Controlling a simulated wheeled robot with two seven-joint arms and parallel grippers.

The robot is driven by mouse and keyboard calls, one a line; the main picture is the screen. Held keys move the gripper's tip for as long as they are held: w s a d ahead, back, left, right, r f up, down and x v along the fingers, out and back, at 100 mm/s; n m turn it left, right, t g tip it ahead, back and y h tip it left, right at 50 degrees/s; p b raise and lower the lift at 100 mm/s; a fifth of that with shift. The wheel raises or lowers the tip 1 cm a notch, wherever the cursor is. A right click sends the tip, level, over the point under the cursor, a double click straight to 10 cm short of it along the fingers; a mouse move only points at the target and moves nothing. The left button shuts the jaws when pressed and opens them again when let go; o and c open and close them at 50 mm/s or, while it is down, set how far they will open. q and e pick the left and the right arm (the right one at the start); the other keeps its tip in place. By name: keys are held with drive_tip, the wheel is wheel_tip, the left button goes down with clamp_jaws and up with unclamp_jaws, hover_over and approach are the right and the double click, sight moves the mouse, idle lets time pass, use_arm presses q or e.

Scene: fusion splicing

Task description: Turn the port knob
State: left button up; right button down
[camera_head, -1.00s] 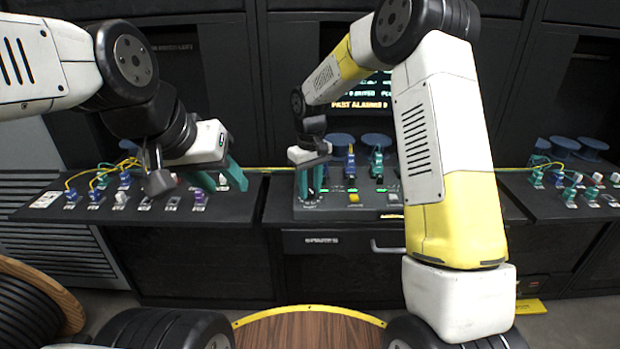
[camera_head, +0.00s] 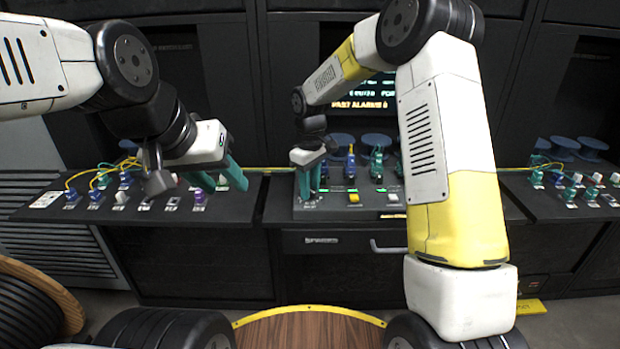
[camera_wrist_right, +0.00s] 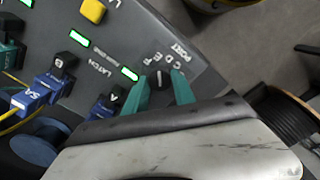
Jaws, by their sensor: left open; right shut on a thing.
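The port knob (camera_wrist_right: 159,76) is a small dark dial on the grey central panel (camera_wrist_right: 205,68), with the word PORT and several letters printed beside it. My right gripper (camera_wrist_right: 161,84) has its two green fingers on either side of the knob and is shut on it. In the head view, my right gripper (camera_head: 310,192) points down at the left end of the central panel, and its fingers hide the knob. My left gripper (camera_head: 238,183) is open and empty, above the right part of the left panel (camera_head: 232,211).
Yellow (camera_head: 353,198) and white (camera_head: 393,197) buttons sit on the central panel. Blue and green connectors stand in a row behind them. A screen (camera_head: 345,115) behind is partly hidden by my right arm. The right panel (camera_head: 560,205) carries several connectors.

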drive_tip(key=c, duration=1)
unclamp_jaws()
drive_tip(key=shift+c, duration=0.2)
drive_tip(key=shift+r, duration=3.95)
